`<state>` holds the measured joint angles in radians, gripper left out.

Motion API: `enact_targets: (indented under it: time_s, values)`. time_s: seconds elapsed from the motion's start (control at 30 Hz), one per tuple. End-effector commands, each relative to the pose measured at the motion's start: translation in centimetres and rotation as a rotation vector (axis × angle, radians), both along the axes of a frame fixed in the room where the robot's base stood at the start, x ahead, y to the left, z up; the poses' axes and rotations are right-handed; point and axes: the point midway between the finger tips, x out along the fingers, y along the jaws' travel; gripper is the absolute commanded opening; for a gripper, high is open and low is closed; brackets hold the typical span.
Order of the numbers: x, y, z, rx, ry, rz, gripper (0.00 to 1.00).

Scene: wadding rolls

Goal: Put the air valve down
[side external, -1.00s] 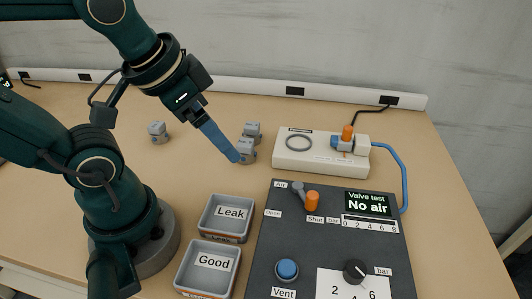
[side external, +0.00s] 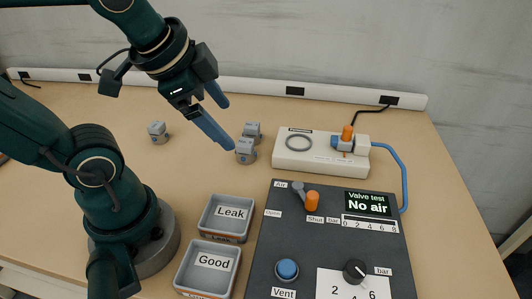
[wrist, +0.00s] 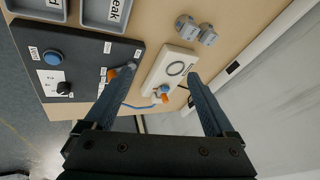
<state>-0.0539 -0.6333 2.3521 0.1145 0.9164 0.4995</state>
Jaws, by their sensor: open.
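Two small grey valves stand upright on the table close together: a front one (side external: 246,152) and a rear one (side external: 252,132). They also show in the wrist view, as one grey valve (wrist: 185,27) and another (wrist: 207,36). A third grey valve (side external: 157,133) stands apart to the left. My gripper (side external: 229,125) is open and empty, its blue fingers spread above and to the left of the front valve. One fingertip looks close to that valve; I cannot tell the exact gap. The wrist view shows nothing between the fingers (wrist: 152,80).
A white test fixture (side external: 300,163) with an orange-topped clamp stands right of the valves. A dark panel (side external: 330,240) has an orange-tipped air lever (side external: 312,201), and its screen reads "No air". The Leak bin (side external: 245,236) and Good bin (side external: 205,291) look empty.

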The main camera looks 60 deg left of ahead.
Motion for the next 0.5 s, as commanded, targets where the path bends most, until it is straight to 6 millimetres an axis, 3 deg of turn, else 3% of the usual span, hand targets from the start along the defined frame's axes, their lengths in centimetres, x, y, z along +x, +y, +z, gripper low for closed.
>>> enact_targets:
  time_s: [0.17, 0.3, 0.5]
  values:
    - [2.6, 4.9, 0.1, 0.216, 0.134, -0.134, 0.89]
    - [4.1, 10.2, -0.7, 0.342, 0.293, -0.224, 0.89]
    - [3.7, 18.7, -3.8, 0.403, 0.553, -0.314, 0.89]
